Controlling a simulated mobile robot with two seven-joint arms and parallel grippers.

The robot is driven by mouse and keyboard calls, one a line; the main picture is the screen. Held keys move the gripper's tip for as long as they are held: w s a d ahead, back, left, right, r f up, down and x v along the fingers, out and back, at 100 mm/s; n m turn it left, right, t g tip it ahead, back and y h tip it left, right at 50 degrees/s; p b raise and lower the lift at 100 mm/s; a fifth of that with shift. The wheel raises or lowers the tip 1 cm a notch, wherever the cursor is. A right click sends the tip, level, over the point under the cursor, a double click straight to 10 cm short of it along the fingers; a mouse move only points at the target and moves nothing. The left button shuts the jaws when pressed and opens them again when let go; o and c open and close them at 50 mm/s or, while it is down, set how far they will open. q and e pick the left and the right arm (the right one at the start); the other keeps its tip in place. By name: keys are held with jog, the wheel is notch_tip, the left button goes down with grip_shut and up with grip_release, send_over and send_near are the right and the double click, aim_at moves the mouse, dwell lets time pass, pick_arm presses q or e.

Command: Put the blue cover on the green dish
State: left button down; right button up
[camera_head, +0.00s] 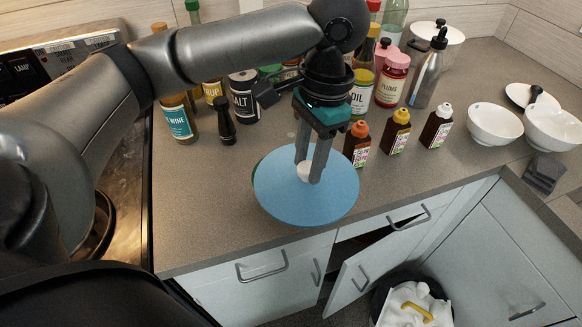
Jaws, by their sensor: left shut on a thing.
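The blue cover (318,203) is a round, flat light-blue disc with a pale knob (304,171) in its middle. It is near the front edge of the counter. My left gripper (309,172) points down from above and is shut on the knob. The green dish is almost wholly hidden; a thin dark green edge shows at the cover's left rim. I cannot tell whether the cover rests on the dish or is held just above it. My right gripper is not in view.
Several small sauce bottles (397,132) stand right of my left gripper, with taller bottles and jars behind. White bowls (494,125) are at the right. The stove (125,190) is at the left. Below, a cupboard door (372,268) stands open beside a bin (412,305).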

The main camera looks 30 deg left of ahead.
pick_arm(q)
notch_tip(320, 180, up, 7)
jog(key=w+a+m+t+p, duration=0.1)
jog(key=w+a+m+p, duration=0.15)
jog(key=m+p, duration=0.65)
notch_tip(320, 180, up, 7)
jog(key=m+t+p, duration=0.2)
jog(key=m+p, duration=0.2)
jog(key=m, duration=1.4)
send_over(285, 149)
notch_tip(285, 149, down, 20)
jog(key=shift+w+r+b, duration=0.1)
jog(key=shift+r+b, duration=0.05)
jog(key=shift+b, duration=0.45)
jog(key=shift+f, duration=0.6)
jog(key=shift+c, duration=2.4)
grip_release()
jog(key=shift+r, duration=0.1)
